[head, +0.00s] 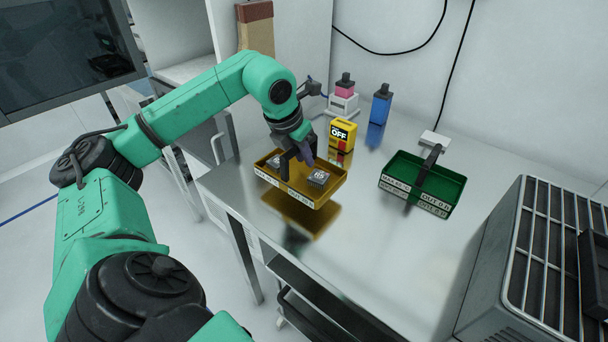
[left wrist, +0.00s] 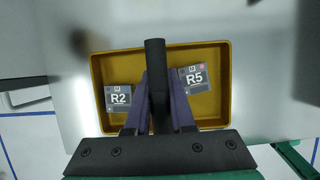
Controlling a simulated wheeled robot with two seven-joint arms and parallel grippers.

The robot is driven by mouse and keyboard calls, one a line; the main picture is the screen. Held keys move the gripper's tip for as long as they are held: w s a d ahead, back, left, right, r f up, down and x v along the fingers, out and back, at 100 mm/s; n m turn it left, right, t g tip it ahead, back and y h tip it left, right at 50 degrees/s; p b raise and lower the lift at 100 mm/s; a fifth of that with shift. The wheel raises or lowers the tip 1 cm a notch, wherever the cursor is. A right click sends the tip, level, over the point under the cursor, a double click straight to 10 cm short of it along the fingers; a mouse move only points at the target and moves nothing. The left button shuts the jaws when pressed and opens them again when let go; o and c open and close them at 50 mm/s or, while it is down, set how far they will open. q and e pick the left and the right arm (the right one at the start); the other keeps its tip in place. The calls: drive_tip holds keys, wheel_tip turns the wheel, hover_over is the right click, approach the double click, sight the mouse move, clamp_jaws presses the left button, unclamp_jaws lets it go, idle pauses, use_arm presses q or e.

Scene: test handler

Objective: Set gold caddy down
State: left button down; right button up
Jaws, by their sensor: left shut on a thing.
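The gold caddy (head: 332,194) is an open tray with a black centre handle, also seen from above in the left wrist view (left wrist: 213,110). Its reflection lies lower on the shiny bench, so it appears held slightly above the top, roughly level. My left gripper (head: 303,153) is shut on the handle (left wrist: 155,65), with its purple fingers (left wrist: 159,100) on either side. A chip marked R2 (left wrist: 118,98) lies left of the handle in the caddy, and one marked R5 (left wrist: 194,79) lies right. My right gripper is not in view.
A green caddy (head: 445,187) stands to the right on the metal bench (head: 370,235). A yellow box marked OFF (head: 342,135), a blue bottle (head: 381,104) and a pink bottle (head: 345,88) stand behind. A grey barred unit (head: 510,270) is at the right. Bench in front is clear.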

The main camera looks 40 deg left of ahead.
sight(304, 172)
use_arm(q)
wheel_tip(304, 172, down, 4)
drive_tip(key=shift+f, duration=0.15)
drive_tip(key=c, duration=0.8)
unclamp_jaws()
drive_tip(key=shift+f, duration=0.1)
drive_tip(key=shift+o, duration=0.2)
drive_tip(key=shift+r, duration=0.3)
drive_tip(key=v, duration=1.1)
drive_tip(key=shift+s+d+r, duration=0.1)
drive_tip(key=shift+s+r, duration=0.15)
drive_tip(key=shift+r, duration=0.1)
